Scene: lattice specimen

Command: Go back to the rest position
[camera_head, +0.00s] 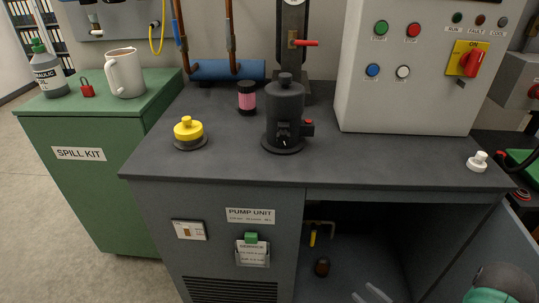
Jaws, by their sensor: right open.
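My right gripper (371,294) shows at the bottom edge, right of centre, in the head view. Only its two pale grey fingertips are visible, apart with nothing seen between them. They are in front of the open bay under the pump unit bench (230,168). The rest of the gripper is cut off by the frame. My left gripper is not in view.
On the bench stand a black pump (285,115), a yellow-knobbed cap (188,130), a pink-and-black cylinder (247,98), a white knob (477,162) and a control box (415,75). A green spill kit cabinet (75,185) holds a mug (125,75). Floor at left is clear.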

